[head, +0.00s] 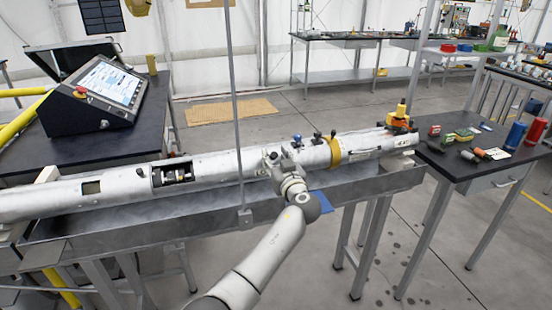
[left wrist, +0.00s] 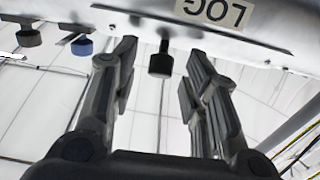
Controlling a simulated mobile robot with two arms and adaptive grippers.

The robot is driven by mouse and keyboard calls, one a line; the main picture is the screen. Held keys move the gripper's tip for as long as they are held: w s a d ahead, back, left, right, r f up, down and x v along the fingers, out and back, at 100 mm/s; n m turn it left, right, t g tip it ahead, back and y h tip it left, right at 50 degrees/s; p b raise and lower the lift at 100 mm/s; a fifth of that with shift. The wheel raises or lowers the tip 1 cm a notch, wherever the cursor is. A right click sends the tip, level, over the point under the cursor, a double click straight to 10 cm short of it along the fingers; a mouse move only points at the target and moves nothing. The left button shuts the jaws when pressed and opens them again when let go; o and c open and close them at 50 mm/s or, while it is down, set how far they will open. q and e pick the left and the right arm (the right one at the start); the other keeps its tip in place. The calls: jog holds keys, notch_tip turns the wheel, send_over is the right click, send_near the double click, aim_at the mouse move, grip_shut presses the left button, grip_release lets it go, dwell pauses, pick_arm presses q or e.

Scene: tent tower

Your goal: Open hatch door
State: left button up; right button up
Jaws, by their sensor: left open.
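A long white tube (head: 215,165) lies across a grey metal stand. My left gripper (head: 277,160) is at the tube's middle in the head view, and my arm partly covers that stretch. In the left wrist view the gripper (left wrist: 160,80) is open. A black knob (left wrist: 160,62) sticks out of the white surface between its fingers, with a gap on both sides. A dark seam (left wrist: 200,28) and an upside-down LOG label (left wrist: 213,11) are beside the knob. I cannot tell the hatch door's full outline; no door stands visibly raised there. My right gripper is not in view.
A blue knob (left wrist: 82,46) and another dark knob (left wrist: 29,37) are beside the gripper. The tube has an open bay (head: 172,174) to the left. A thin vertical pole (head: 236,110) stands before the tube. A tool table (head: 465,170) is at right.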

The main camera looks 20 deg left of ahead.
pick_arm(q)
grip_shut()
jog(key=shift+r, duration=0.1)
dwell(0.3)
